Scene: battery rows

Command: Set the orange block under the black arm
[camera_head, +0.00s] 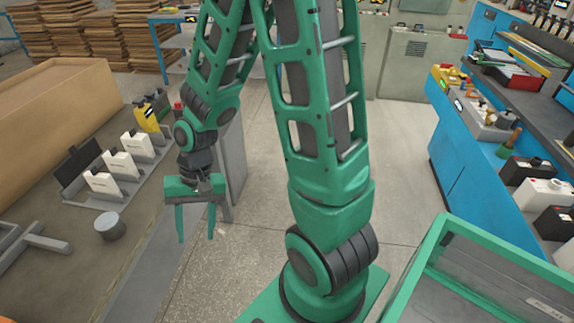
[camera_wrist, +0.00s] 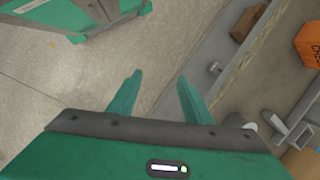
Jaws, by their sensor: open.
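My gripper (camera_head: 196,226) hangs open and empty over the floor strip beside the left bench in the head view. Its two green fingers (camera_wrist: 160,82) are spread apart in the wrist view. An orange block (camera_wrist: 308,42) with dark lettering is cut off by the right edge of the wrist view, on the bench, well away from the fingers.
The left bench holds a round grey cylinder (camera_head: 110,226), white battery-like boxes (camera_head: 122,165) in a row and a yellow bottle (camera_head: 146,115). A brown block (camera_wrist: 248,22) lies near the bench edge. A blue workbench (camera_head: 470,150) stands at the right, with clear floor (camera_head: 400,150) between.

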